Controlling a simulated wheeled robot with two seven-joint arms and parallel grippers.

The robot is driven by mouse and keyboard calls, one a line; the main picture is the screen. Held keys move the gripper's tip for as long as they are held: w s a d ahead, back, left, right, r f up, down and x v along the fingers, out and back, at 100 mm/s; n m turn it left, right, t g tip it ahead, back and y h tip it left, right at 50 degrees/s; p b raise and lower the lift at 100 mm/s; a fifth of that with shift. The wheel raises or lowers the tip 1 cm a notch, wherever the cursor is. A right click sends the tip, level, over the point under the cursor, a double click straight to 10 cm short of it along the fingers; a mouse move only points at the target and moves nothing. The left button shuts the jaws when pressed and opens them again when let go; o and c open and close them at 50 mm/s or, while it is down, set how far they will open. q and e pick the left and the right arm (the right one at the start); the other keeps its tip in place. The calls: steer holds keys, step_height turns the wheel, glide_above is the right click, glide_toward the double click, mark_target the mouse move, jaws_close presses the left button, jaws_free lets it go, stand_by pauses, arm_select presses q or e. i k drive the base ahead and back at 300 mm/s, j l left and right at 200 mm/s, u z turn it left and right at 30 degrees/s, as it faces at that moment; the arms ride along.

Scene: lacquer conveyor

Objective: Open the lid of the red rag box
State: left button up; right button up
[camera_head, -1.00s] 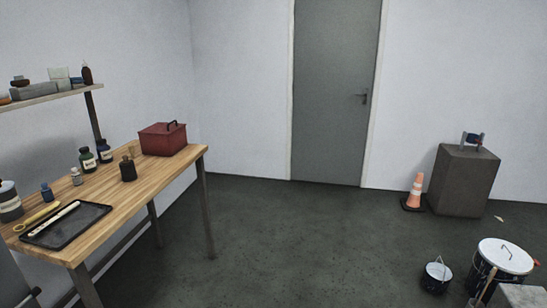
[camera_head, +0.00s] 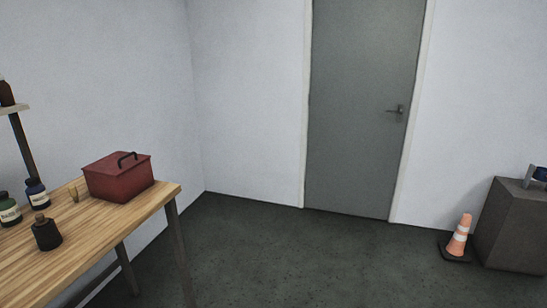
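The red rag box (camera_head: 122,182) stands on the far right end of the wooden workbench (camera_head: 100,232), near the corner of the room. Its lid is down, and a dark handle (camera_head: 127,157) stands up on top of it. Neither of my grippers shows in the head view, so I cannot see whether they are open or shut.
Open floor (camera_head: 290,255) lies right of the bench. A traffic cone (camera_head: 459,238) stands by a grey block (camera_head: 515,225). A grey door (camera_head: 362,110) is shut.

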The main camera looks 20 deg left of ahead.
mark_target(115, 164)
steer(key=i, duration=1.85)
steer(key=i+u, duration=0.25)
steer(key=i, duration=0.25)
steer(key=i+l+u, duration=0.25)
steer(key=i, duration=0.2)
steer(key=i+l+u, duration=0.15)
steer(key=i+u, duration=0.15)
steer(key=i, duration=0.15)
steer(key=u, duration=3.2)
